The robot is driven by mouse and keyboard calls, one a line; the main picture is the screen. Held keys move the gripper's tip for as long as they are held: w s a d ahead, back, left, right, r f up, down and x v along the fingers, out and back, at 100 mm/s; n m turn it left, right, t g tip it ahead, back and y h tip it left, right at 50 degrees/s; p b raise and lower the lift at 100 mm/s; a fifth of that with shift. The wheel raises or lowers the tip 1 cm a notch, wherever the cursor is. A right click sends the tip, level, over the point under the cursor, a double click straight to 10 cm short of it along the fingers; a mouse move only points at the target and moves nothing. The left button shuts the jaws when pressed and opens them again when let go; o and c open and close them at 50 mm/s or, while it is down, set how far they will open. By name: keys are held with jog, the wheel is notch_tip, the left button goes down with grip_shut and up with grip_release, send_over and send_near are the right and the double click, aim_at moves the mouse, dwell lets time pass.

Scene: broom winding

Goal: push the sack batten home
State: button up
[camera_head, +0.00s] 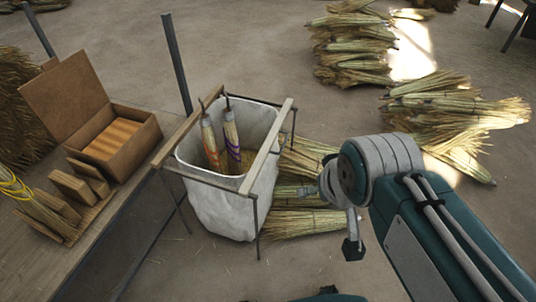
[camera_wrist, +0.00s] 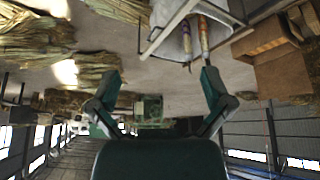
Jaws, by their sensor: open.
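A white sack (camera_head: 222,205) hangs open in a thin dark metal frame. A wooden batten (camera_head: 266,148) lies along its right rim and another batten (camera_head: 188,127) along its left rim; each sticks out past the rim at both ends. Two handled tools with pale shafts (camera_head: 230,130) stand in the sack. My gripper (camera_head: 345,215) is to the right of the sack, apart from it, partly hidden behind my wrist. In the wrist view my gripper (camera_wrist: 160,80) is open and empty, with the sack (camera_wrist: 172,42) and a pale batten (camera_wrist: 170,27) above it.
A bench (camera_head: 110,210) on the left carries an open wooden box (camera_head: 118,140) and wooden blocks (camera_head: 75,185). Straw bundles (camera_head: 455,105) lie on the floor at right, with more beside the sack (camera_head: 305,222). A dark post (camera_head: 177,62) rises behind the sack. Front floor is clear.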

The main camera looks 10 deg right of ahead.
jog(key=shift+w+a, duration=0.1)
jog(key=shift+a, duration=0.05)
jog(key=c, duration=0.5)
jog(key=shift+w+f, duration=0.2)
jog(key=shift+w, duration=0.1)
jog(key=c, duration=0.5)
jog(key=w+a+f+m+g+y, duration=0.1)
jog(key=w+f+m, duration=0.1)
jog(key=w, duration=0.1)
jog(key=w+f+m+g+y, duration=0.1)
jog(key=w+f+m, duration=0.1)
jog(key=w, duration=0.2)
jog(key=w+a+f+m+y, duration=0.1)
jog(key=w+f+m+y, duration=0.1)
jog(key=w, duration=0.1)
jog(key=shift+w+a+m+g, duration=0.2)
jog(key=shift+a+m+g, duration=0.1)
jog(key=shift+m+g, duration=0.1)
grip_shut()
jog(key=w+f+m+y, duration=0.2)
jog(key=w+f+m, duration=0.2)
jog(key=w+f, duration=0.15)
jog(key=m+t+y, duration=0.2)
jog(key=m, duration=1.1)
send_near(252, 186)
jog(key=shift+x, duration=3.55)
